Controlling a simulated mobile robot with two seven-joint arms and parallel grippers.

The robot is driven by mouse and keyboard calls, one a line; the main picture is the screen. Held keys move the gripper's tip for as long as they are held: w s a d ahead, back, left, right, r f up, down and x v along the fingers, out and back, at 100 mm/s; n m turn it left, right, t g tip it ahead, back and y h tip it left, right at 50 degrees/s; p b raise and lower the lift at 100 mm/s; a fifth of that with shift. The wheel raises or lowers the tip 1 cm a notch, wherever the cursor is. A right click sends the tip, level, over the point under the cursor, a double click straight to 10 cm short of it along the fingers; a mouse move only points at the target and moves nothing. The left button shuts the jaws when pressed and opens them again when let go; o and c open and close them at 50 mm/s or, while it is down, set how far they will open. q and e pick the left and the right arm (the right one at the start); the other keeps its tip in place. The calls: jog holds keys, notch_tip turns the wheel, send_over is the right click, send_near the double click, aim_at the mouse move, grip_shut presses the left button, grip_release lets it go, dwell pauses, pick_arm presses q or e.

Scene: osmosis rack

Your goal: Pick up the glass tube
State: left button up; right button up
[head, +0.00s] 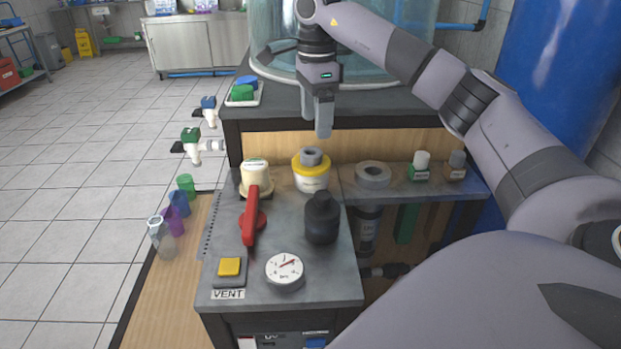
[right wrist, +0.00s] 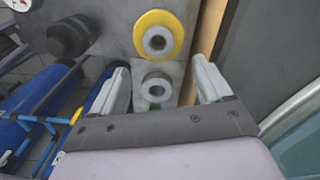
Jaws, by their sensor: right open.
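My right gripper (head: 321,128) hangs fingers-down above the back of the bench, behind the yellow-topped jar (head: 310,171). In the right wrist view the right gripper (right wrist: 160,72) is open, with nothing between its fingers. A grey ring with a hole (right wrist: 157,89) shows between and below the fingers, and the yellow-topped jar (right wrist: 158,38) lies past it. In the head view the grey ring (head: 373,174) is on the right part of the bench, with a dark see-through cylinder (head: 366,226) beneath it. I cannot tell for sure which thing is the glass tube. My left gripper is out of view.
A red lever (head: 249,222), a black bottle (head: 322,218), a dial gauge (head: 285,270) and a yellow button (head: 230,267) crowd the bench front. Two small capped bottles stand right of the ring. Coloured cups stand at the left; a large clear tank (head: 275,40) is behind.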

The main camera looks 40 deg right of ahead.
notch_tip(320, 180, down, 7)
jog(key=shift+a, duration=0.25)
jog(key=shift+w, duration=0.1)
jog(key=c, duration=0.9)
